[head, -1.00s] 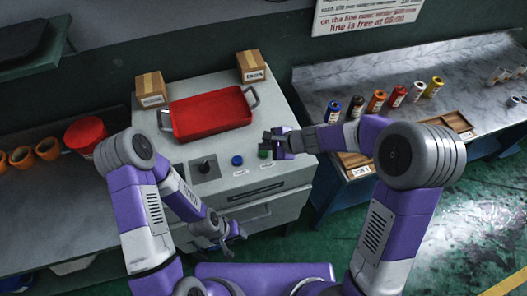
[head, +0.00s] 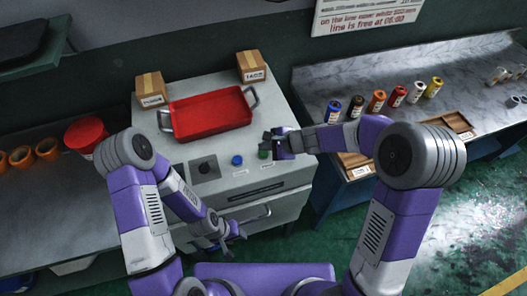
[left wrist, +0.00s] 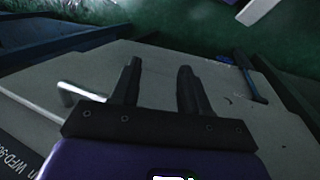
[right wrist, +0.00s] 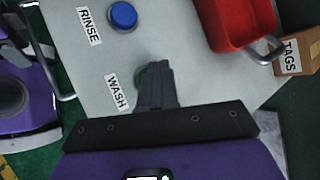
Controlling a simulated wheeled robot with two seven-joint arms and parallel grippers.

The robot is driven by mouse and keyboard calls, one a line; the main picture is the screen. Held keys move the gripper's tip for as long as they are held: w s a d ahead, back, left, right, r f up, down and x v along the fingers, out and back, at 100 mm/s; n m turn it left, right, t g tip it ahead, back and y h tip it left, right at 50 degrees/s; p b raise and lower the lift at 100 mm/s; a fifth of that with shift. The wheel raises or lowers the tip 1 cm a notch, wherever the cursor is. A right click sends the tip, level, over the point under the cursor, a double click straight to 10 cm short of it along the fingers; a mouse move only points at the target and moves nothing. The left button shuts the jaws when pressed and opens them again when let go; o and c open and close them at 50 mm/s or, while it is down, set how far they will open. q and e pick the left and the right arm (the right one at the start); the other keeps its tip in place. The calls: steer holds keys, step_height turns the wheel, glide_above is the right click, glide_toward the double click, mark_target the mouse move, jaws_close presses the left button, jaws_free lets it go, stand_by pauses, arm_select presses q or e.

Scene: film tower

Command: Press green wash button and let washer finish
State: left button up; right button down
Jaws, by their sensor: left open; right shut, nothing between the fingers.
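The green wash button (head: 264,154) is on the front right of the washer's top (head: 290,110). In the right wrist view the green button (right wrist: 141,76) is mostly hidden by my right gripper (right wrist: 158,66), whose fingers are shut and empty and over it. I cannot tell whether they touch it. A "WASH" label (right wrist: 117,92) lies beside the button. My left gripper (head: 232,236) hangs low in front of the washer, open and empty; its spread fingers (left wrist: 158,68) show in the left wrist view.
A red tray (head: 210,112) and two boxes (head: 151,90) are behind. Several film canisters (head: 378,98) stand on the right bench.

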mark_target(266, 154)
stand_by(0.4)
steer(key=shift+f+b, duration=0.45)
steer(key=shift+b, duration=0.1)
steer(key=shift+f+b, duration=0.45)
steer(key=shift+b, duration=0.05)
stand_by(0.5)
steer(key=shift+r+p, duration=0.8)
steer(key=shift+r, duration=0.05)
step_height(266, 154, up, 5)
steer(key=p, duration=0.4)
steer(key=shift+r+p, duration=0.1)
steer(key=shift+p, duration=0.2)
